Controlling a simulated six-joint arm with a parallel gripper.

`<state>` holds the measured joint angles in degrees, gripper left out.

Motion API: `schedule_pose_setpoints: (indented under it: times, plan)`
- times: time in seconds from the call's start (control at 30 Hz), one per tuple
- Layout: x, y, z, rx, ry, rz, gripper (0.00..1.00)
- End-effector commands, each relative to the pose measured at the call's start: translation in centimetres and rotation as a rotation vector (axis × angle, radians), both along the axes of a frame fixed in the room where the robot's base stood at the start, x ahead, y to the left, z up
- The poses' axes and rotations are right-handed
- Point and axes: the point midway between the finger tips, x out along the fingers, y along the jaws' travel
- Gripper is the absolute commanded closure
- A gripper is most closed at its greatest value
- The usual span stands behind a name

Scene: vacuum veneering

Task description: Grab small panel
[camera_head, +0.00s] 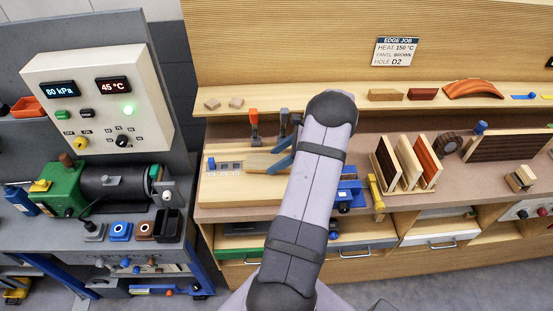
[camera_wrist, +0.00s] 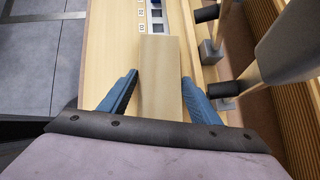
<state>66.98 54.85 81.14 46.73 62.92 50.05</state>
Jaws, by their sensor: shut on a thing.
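The small panel (camera_wrist: 160,85) is a plain light-wood rectangle. In the wrist view it lies lengthwise between the two blue fingers of my gripper (camera_wrist: 160,77), which is shut on it. Its near end is hidden by my gripper's body. In the head view the panel (camera_head: 262,161) shows pale to the left of my gripper (camera_head: 276,159), over the light wooden board, at the end of the row of marked slots. I cannot tell whether it rests on the board or is lifted.
The slotted strip (camera_wrist: 154,17) lies just beyond the panel. Clamps with black pads (camera_wrist: 222,89) stand close on the right; one has an orange handle (camera_head: 254,120). Upright panels (camera_head: 408,164) stand right of my arm. A control box (camera_head: 97,88) is at left.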

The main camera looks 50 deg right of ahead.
Motion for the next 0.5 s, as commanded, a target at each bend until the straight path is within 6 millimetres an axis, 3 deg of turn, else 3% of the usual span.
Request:
schedule_pose_setpoints:
  times: [0.07, 0.27, 0.5]
  plan:
    - [0.0, 0.0, 1.0, 0.0, 0.0, 0.0, 0.66]
    - [-1.3, 1.3, 0.9, 0.003, 0.0, -0.002, 0.66]
    - [-4.1, 4.1, 0.9, 0.004, 0.0, -0.002, 0.66]
